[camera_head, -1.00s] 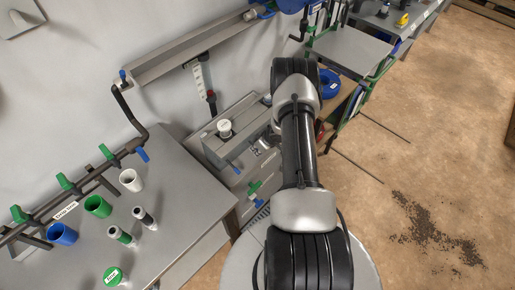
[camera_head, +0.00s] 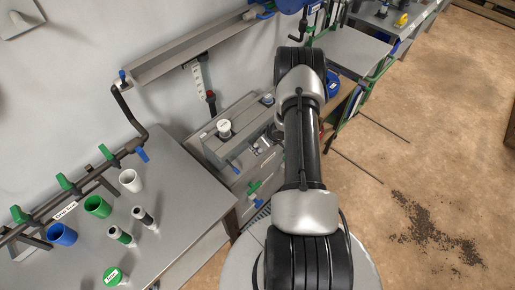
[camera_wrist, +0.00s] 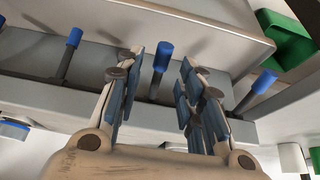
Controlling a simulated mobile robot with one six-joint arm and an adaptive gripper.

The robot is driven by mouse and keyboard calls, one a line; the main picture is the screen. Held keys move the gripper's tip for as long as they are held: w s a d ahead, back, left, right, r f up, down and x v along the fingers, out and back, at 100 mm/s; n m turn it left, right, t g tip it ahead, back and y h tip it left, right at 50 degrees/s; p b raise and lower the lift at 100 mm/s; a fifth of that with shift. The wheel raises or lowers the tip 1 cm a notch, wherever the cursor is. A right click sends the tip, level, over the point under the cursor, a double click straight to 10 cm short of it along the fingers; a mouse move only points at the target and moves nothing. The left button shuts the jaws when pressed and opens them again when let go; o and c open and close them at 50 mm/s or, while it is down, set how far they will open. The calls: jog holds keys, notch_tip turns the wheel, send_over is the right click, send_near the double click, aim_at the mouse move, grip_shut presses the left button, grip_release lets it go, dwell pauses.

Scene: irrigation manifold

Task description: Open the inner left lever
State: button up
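In the wrist view my gripper (camera_wrist: 160,78) is open, with one padded finger on each side of a blue-capped lever (camera_wrist: 162,58). The lever stands between the fingers, with a visible gap to both sides. A second blue-capped lever (camera_wrist: 73,40) is to the left, and a third (camera_wrist: 264,83) is to the right. All three lie along a grey housing. Their exact depth from the fingertips is hard to tell. In the head view my gripper is hidden behind my arm. I cannot tell from the pictures which lever is called inner left.
In the wrist view a green part (camera_wrist: 287,42) is at the upper right. In the head view a grey box (camera_head: 215,148) stands beside my arm. A grey table (camera_head: 185,205) at left holds several cups and jars, with a dark pipe and green handles (camera_head: 65,181) along the wall.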

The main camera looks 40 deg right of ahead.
jog(key=v, duration=0.9)
jog(key=shift+r, duration=0.1)
